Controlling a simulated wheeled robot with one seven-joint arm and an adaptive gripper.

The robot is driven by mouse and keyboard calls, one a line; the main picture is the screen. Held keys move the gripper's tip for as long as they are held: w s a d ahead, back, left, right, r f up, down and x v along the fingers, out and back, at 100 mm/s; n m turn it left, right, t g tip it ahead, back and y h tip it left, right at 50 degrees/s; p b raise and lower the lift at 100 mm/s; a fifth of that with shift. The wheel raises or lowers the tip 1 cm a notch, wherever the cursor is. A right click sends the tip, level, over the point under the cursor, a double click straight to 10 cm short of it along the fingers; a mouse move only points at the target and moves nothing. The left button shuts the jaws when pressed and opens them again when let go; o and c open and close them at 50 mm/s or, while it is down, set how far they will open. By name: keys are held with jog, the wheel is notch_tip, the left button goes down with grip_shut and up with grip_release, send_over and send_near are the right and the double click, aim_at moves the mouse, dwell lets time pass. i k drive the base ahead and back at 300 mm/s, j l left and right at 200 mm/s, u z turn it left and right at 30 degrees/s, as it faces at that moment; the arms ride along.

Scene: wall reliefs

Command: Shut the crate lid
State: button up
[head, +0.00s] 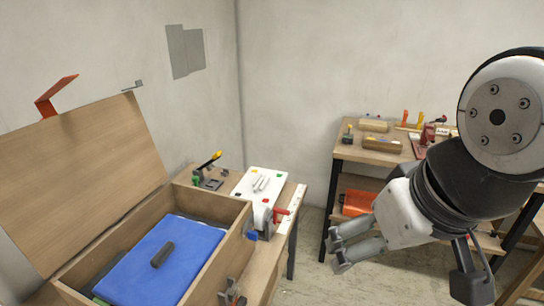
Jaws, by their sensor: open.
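The wooden crate (222,262) stands at the lower left on a workbench, with its near end cut off by the frame. Its lid (85,180) is raised and leans back towards the left wall. An orange-red bracket (57,95) shows at the lid's upper edge, and a small grey metal piece is near its upper right corner. Inside the crate lies a blue item (165,255) with a dark cylindrical piece (162,254) on it. My gripper (338,250) is open and empty, well to the right of the crate and apart from the lid.
A second workbench (350,150) with tools and an orange box (359,203) stands at the back right. Floor shows between the benches.

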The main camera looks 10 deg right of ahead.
aim_at(66, 178)
jog(key=k+j+u, duration=0.25)
jog(key=j+u, duration=0.5)
jog(key=j, duration=0.15)
